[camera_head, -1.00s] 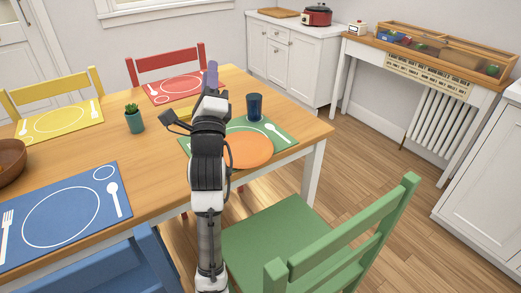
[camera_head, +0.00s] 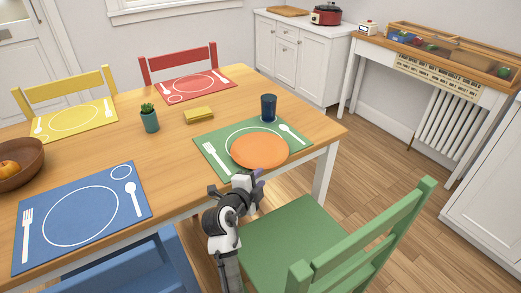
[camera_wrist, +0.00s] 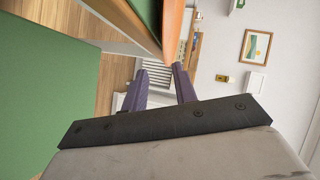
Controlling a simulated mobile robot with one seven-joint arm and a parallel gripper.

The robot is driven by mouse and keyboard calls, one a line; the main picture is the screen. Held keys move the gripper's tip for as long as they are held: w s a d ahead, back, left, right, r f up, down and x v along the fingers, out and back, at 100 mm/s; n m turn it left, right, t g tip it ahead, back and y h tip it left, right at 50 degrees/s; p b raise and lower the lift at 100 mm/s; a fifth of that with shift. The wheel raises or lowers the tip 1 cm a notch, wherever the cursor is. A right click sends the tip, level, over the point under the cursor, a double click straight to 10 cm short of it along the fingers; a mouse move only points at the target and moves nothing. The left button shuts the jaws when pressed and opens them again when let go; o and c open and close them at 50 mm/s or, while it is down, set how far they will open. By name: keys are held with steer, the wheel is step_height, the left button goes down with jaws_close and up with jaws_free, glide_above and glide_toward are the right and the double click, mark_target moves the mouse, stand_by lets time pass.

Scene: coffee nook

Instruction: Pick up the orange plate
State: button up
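The orange plate (camera_head: 259,150) lies flat on the green placemat (camera_head: 210,135), overlapping its printed circle, at the near right side of the table. My gripper (camera_head: 257,177) is at the table's near edge, just in front of the plate. In the wrist view the two purple fingers (camera_wrist: 160,84) stand apart with nothing clearly held between them. An orange strip (camera_wrist: 172,28) shows beyond the fingertips, beside a green strip; I cannot tell for certain whether it is the plate's rim. Whether a finger touches the plate is unclear.
A dark blue cup (camera_head: 269,108) stands behind the plate. A yellow sponge-like block (camera_head: 199,115) and a potted plant (camera_head: 149,120) are to the left. The green chair (camera_head: 300,245) is close to my arm on the right. Bare tabletop lies left of the green placemat.

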mark_target(267, 168)
steer(key=shift+r+p+x, duration=0.15)
steer(key=shift+p+x, duration=0.4)
steer(key=shift+x, duration=0.95)
steer(key=shift+r+p+x, duration=0.15)
steer(key=shift+p+x, duration=0.4)
steer(key=shift+x, duration=1)
jaws_close()
steer(key=shift+r, duration=0.1)
